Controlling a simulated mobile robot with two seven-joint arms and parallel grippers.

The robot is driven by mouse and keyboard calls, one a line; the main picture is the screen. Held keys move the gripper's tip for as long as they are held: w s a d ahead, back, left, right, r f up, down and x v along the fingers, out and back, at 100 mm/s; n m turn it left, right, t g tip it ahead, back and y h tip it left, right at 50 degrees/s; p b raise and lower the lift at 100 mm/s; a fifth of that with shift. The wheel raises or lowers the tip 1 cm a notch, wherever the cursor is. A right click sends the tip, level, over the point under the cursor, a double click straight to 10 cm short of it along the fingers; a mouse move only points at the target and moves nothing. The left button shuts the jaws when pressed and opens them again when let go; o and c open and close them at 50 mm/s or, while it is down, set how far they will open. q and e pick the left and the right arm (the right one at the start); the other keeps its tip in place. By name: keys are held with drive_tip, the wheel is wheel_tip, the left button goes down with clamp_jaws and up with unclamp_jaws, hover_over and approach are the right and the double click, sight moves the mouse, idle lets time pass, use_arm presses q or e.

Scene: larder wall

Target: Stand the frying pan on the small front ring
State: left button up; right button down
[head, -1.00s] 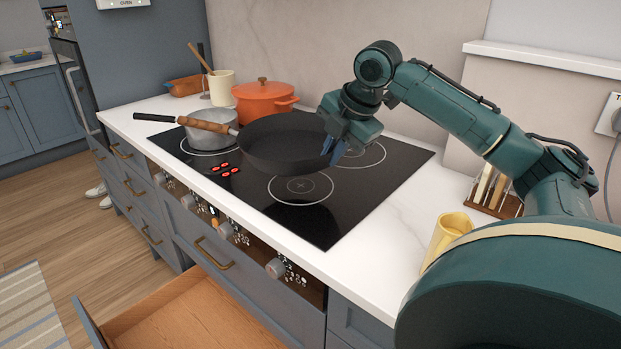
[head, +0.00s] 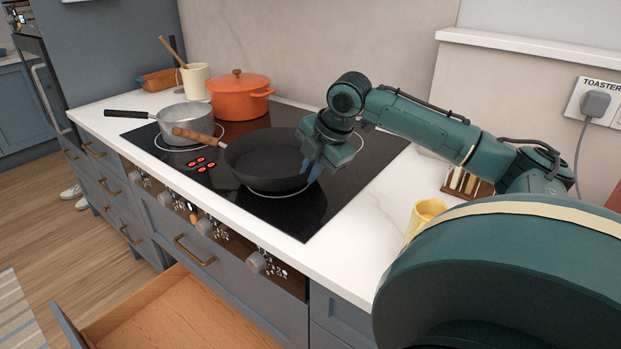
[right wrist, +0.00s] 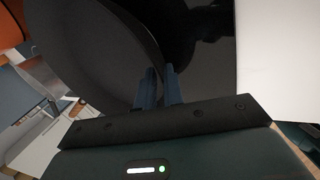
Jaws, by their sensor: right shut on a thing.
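The black frying pan (head: 262,160) with a wooden handle (head: 195,136) is over the front right ring (head: 277,194) of the hob. Only the front arc of that ring shows, below the pan; the rest is hidden. The pan looks nearly level; I cannot tell whether its base touches the glass. My right gripper (head: 312,172) is shut on the pan's right rim, opposite the handle. In the right wrist view, the blue fingers (right wrist: 159,86) pinch the rim beside the dark pan (right wrist: 95,45). My left gripper is not in view.
A grey saucepan (head: 187,122) stands on the front left ring, close to the pan's handle. An orange pot (head: 240,95) stands behind. Red lights (head: 201,164) glow on the hob. A drawer (head: 180,318) is open below.

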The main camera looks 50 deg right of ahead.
drive_tip(key=shift+f, duration=1.25)
drive_tip(key=shift+f, duration=0.1)
drive_tip(key=c, duration=1.9)
unclamp_jaws()
drive_tip(key=shift+f, duration=0.2)
drive_tip(key=o, duration=0.4)
drive_tip(key=shift+r, duration=0.1)
drive_tip(key=v, duration=1.2)
drive_tip(key=shift+r, duration=0.1)
